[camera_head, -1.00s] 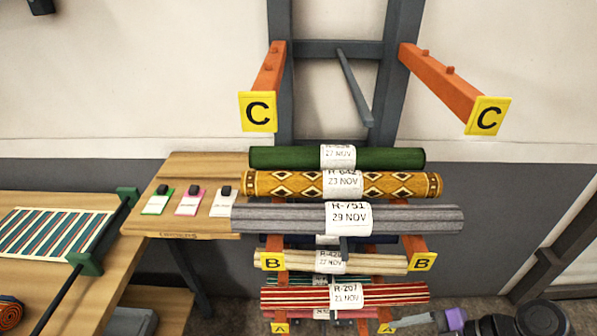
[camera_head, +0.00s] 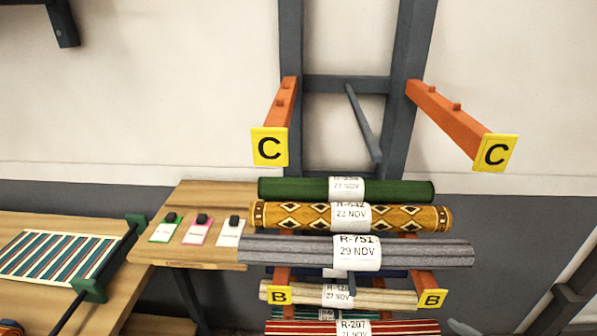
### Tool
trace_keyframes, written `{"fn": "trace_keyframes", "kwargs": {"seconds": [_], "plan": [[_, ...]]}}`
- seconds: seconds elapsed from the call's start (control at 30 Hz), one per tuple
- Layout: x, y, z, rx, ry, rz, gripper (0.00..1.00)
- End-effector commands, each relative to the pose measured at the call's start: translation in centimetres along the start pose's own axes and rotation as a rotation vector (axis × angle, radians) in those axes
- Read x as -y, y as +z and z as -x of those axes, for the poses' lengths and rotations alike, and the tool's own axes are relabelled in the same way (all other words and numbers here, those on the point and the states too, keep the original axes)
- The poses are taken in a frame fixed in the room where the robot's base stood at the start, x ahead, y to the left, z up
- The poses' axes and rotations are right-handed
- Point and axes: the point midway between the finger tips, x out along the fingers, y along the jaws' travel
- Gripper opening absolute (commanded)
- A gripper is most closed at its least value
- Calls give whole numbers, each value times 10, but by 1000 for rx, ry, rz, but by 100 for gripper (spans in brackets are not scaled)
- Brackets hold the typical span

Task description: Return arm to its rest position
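My gripper is not in view in the head view now. A rack (camera_head: 292,50) with grey uprights stands against the wall. Its top orange arms, labelled C (camera_head: 269,148), are empty. Below them rest a green rolled rug (camera_head: 300,189), a yellow diamond-patterned rug (camera_head: 405,217) and a grey rug (camera_head: 290,250) tagged R-751, 29 NOV. Lower down, near the B labels (camera_head: 431,299), lie a beige rug (camera_head: 390,299) and a red striped rug (camera_head: 410,327).
A wooden shelf (camera_head: 200,252) at left holds green, pink and white cards with dark clips. A table (camera_head: 30,225) at far left holds a striped textile (camera_head: 58,256) in a green-ended frame. A dark bracket (camera_head: 62,22) hangs at top left.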

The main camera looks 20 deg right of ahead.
Motion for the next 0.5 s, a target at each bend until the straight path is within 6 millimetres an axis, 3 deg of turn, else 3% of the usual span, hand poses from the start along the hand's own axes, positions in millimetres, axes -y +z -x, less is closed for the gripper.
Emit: {"fn": "trace_keyframes", "kwargs": {"seconds": [0.27, 0.5], "plan": [[25, -2, 61, -188, 264, -222, 76], [74, -23, 138, -400, 273, -302, 76]]}}
